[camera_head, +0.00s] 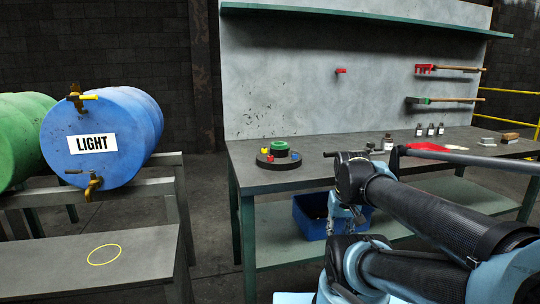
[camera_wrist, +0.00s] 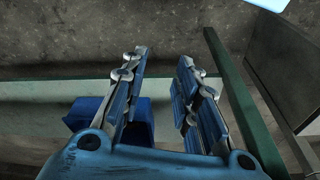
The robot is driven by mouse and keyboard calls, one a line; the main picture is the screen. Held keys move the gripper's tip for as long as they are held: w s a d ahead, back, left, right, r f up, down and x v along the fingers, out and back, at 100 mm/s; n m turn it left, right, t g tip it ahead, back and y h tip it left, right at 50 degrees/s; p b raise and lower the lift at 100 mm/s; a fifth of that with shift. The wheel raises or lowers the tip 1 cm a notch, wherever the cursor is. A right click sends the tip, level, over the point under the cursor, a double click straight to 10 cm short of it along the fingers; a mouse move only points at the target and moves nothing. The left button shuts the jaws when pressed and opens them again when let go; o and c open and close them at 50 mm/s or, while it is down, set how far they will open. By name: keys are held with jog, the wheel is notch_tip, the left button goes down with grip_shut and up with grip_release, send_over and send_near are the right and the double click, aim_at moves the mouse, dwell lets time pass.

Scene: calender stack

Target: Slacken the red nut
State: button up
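A small red nut (camera_head: 270,158) sits on the front of a dark round fixture (camera_head: 284,163) on the workbench. A yellow nut (camera_head: 264,151) and a blue nut (camera_head: 295,155) sit on the same fixture, around a green ring (camera_head: 279,146) at its centre. My gripper (camera_wrist: 163,58) is open and empty in the wrist view, its two fingers well apart. It is away from the red nut, which does not show in the wrist view. My arm is to the right of the fixture in the head view.
A blue bin (camera_head: 312,222) stands on the lower shelf and also shows in the wrist view (camera_wrist: 88,112). Small bottles (camera_head: 430,130) and a red cloth (camera_head: 430,147) lie farther right on the workbench (camera_head: 255,183). A blue barrel (camera_head: 100,125) marked LIGHT is at left.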

jog(key=w+a+r+m, duration=0.4)
jog(key=w+r, duration=0.6)
jog(key=r, duration=0.3)
notch_tip(320, 180, up, 20)
jog(key=m+g, duration=0.2)
jog(key=m, duration=0.9)
send_over(270, 158)
jog(key=w, duration=0.1)
jog(key=f, duration=1.7)
jog(key=shift+w+a+f, duration=0.15)
jog(key=shift+a+f, duration=0.1)
jog(key=shift+f, duration=0.05)
